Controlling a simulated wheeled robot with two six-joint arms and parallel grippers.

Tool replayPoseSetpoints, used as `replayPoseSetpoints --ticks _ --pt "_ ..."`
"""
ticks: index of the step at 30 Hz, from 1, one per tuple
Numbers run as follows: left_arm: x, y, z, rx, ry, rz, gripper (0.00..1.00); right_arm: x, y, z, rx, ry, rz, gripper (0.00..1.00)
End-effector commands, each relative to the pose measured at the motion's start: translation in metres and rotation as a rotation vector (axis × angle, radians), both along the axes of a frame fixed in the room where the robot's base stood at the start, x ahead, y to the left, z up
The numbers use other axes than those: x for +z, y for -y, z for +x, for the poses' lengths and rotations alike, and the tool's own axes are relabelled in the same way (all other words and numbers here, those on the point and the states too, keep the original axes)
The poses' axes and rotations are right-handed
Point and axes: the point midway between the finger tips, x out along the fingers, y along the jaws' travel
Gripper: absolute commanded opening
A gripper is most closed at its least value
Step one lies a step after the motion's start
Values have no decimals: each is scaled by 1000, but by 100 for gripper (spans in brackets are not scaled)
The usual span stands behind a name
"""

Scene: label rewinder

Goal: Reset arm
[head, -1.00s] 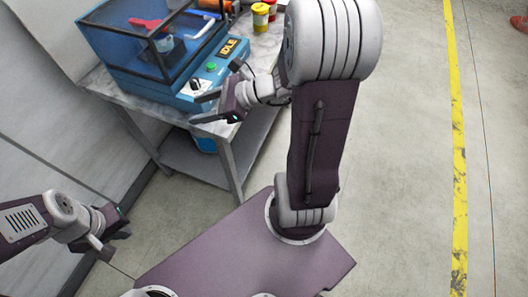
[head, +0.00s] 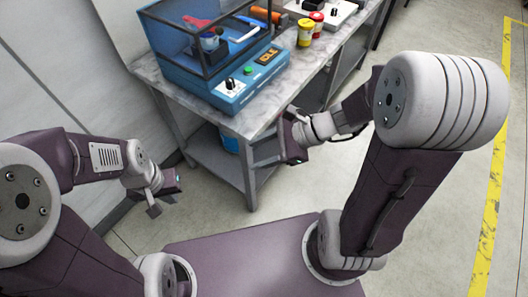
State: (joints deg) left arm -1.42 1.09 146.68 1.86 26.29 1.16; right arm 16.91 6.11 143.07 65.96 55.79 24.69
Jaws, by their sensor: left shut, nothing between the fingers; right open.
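My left gripper (head: 153,205) hangs at the left, over the floor and in front of the table's left leg. It is shut and empty, clear of everything. My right gripper (head: 256,151) is open and empty, with its two fingers pointing left. In the picture it overlaps the table's front right corner, below the blue machine; I cannot tell its exact distance from the table. The blue machine (head: 213,92) stands on the table under a clear, dark-framed cover.
The grey marble-topped table (head: 172,83) has a lower shelf with a blue container (head: 229,139). A yellow jar (head: 306,34), a red jar (head: 317,20) and a white device (head: 335,14) stand right of the machine. A wall panel is at left; open floor with a yellow line (head: 489,200) at right.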

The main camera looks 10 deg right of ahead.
Motion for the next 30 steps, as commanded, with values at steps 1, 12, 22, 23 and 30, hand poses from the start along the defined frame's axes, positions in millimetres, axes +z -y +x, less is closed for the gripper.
replayPoseSetpoints --ticks 1,12,22,23,30 --pt "0 0 0 0 0 0 0 0 0 0 -1 -1 0 50" --pt "1 0 0 0 0 0 0 1 -7 -3 26 3 0 50" --pt "4 0 0 0 0 0 0 -62 47 -77 981 274 -604 50" --pt "4 0 0 0 0 0 0 -65 59 -73 1068 319 -664 50" --pt "4 0 0 0 0 0 0 -70 103 -38 1451 552 -902 50"
